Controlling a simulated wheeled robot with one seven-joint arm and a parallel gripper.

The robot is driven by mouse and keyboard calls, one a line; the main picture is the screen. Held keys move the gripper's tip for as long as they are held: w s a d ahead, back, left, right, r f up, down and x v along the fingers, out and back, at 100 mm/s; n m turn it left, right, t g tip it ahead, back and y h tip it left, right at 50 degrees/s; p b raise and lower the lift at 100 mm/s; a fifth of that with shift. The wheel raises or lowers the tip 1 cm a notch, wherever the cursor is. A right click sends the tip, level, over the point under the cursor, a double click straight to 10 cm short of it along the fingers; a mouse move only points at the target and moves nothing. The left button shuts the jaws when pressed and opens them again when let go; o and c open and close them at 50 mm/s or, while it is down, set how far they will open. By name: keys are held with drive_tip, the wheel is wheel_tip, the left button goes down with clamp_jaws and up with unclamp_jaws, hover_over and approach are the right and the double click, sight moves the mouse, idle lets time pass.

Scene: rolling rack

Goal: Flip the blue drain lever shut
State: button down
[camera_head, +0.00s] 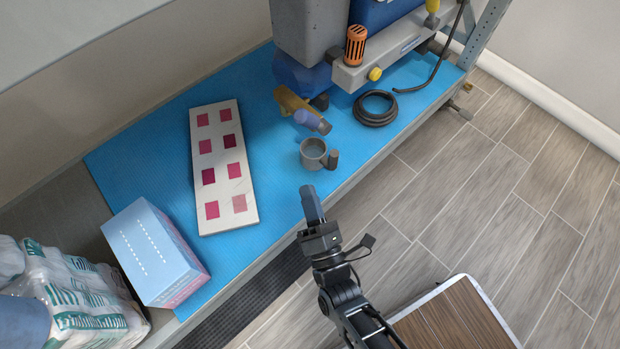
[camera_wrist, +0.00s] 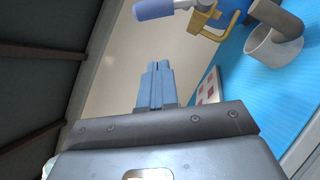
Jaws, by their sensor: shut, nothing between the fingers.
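The blue drain lever (camera_head: 312,121) sticks out from a brass-yellow valve (camera_head: 289,102) below the grey and blue unit at the back of the bench. In the wrist view the lever (camera_wrist: 153,9) points left at the top edge, beside the yellow valve body (camera_wrist: 204,20). My gripper (camera_head: 310,190) is shut and empty, over the bench's front edge, apart from the lever and on the near side of it. Its blue-grey fingers (camera_wrist: 156,68) lie together in the wrist view, below the lever in the picture.
A grey mug (camera_head: 312,155) stands between my gripper and the lever. A white board with red squares (camera_head: 243,178) lies left on the blue mat (camera_head: 160,140). A coiled black hose (camera_head: 375,108) lies right of the lever. A tissue box (camera_head: 150,250) stands front left.

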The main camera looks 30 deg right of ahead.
sight(308, 125)
drive_tip(key=w+d+r, duration=0.4)
drive_tip(key=w, duration=0.5)
drive_tip(key=shift+w+r+b, duration=0.3)
drive_tip(key=shift+w+b, duration=0.05)
drive_tip(key=shift+b, duration=0.05)
drive_tip(key=shift+d+r, duration=0.15)
drive_tip(key=shift+w+d+r+m+g+h+p, duration=0.15)
drive_tip(key=shift+d+r+m+g+p, duration=0.1)
drive_tip(key=shift+r+m+p, duration=0.25)
drive_tip(key=shift+s+d+r+m+g+h+p, duration=0.1)
drive_tip(key=shift+d+r+m+g+p, duration=0.1)
drive_tip(key=shift+m+p, duration=0.35)
drive_tip(key=shift+w+d+r+m+g+h+p, duration=0.15)
drive_tip(key=shift+r+m+g+p, duration=0.15)
drive_tip(key=shift+p, duration=0.4)
drive_tip(key=w+d+r+m+g+p, duration=0.1)
drive_tip(key=d+r+m+g+p, duration=0.1)
drive_tip(key=d+m+p, duration=0.3)
drive_tip(key=m+g+p, duration=0.1)
drive_tip(key=p, duration=0.2)
drive_tip(key=shift+w+d+r+p, duration=0.2)
drive_tip(key=shift+d+p, duration=0.05)
drive_tip(key=shift+p, duration=0.15)
drive_tip(key=shift+d+r, duration=0.1)
drive_tip(key=shift+d, duration=0.2)
